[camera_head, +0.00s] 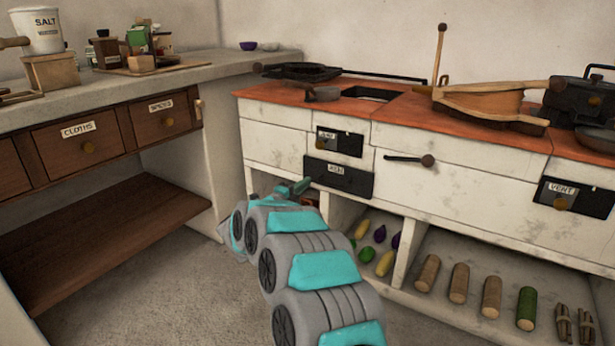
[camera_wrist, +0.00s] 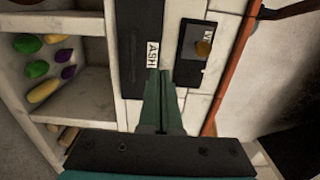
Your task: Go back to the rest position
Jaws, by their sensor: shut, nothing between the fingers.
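My gripper (camera_head: 303,184) reaches out at the end of my teal and grey arm, in front of the white stove unit (camera_head: 287,143). In the wrist view its two green fingers (camera_wrist: 166,74) are together and empty. Their tips are by the black ash panel (camera_wrist: 134,25), close to its ASH label; I cannot tell whether they touch it. The ash panel (camera_head: 338,176) also shows in the head view, just right of the fingertips, and looks closed.
A black panel with a brass knob (camera_wrist: 203,48) sits beside the ash panel. Below are open shelves with vegetables (camera_head: 385,263) and several logs (camera_head: 491,297). A counter with drawers (camera_head: 75,138) stands at left. The floor (camera_head: 180,285) left of my arm is clear.

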